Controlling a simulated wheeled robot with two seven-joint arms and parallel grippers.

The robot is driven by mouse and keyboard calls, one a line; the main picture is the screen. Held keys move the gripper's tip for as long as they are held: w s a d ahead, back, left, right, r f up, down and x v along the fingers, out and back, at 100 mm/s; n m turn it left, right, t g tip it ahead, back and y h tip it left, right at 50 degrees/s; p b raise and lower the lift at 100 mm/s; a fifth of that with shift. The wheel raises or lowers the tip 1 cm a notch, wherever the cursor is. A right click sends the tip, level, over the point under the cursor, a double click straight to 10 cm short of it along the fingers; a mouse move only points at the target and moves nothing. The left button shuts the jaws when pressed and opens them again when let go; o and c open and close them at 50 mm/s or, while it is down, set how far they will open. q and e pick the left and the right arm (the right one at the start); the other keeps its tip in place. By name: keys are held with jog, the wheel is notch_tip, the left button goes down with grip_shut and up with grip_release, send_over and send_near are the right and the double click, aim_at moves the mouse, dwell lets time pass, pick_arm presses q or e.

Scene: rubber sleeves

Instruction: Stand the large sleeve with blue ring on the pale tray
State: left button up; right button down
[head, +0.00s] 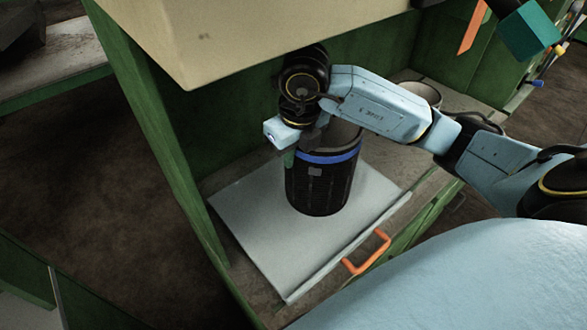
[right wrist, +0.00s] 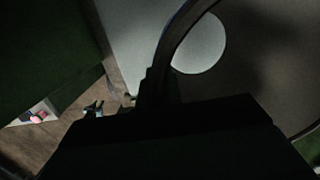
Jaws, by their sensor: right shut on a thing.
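The large black sleeve (head: 322,190) with a blue ring (head: 330,157) near its top is upright over the pale tray (head: 250,235). Its base appears at the tray's surface, but I cannot tell for sure whether it touches. My right gripper (head: 294,150) is shut on the sleeve's left upper wall. In the right wrist view the sleeve's rim (right wrist: 168,42) is a dark curve, and the pale tray (right wrist: 128,35) shows outside it and as a bright disc through its open bottom. My left gripper is not in view.
A tan overhead panel (head: 260,40) hangs close above my right arm. A green post (head: 160,130) stands left of the tray. An orange handle (head: 367,253) is at the tray's front right. A round grey rim (head: 424,92) shows behind my arm. The tray's left part is clear.

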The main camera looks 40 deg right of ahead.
jog(key=shift+w+f, duration=0.2)
jog(key=shift+f, duration=2.3)
jog(key=c, duration=2)
grip_release()
jog(key=shift+s+f, duration=0.1)
jog(key=shift+f, duration=0.1)
jog(key=o, duration=0.4)
jog(key=shift+o, duration=0.2)
jog(key=shift+r, duration=0.2)
jog(key=r, duration=0.4)
jog(key=s+r, duration=0.1)
jog(key=r, duration=0.7)
jog(key=shift+s, duration=0.4)
jog(key=shift+f, duration=0.1)
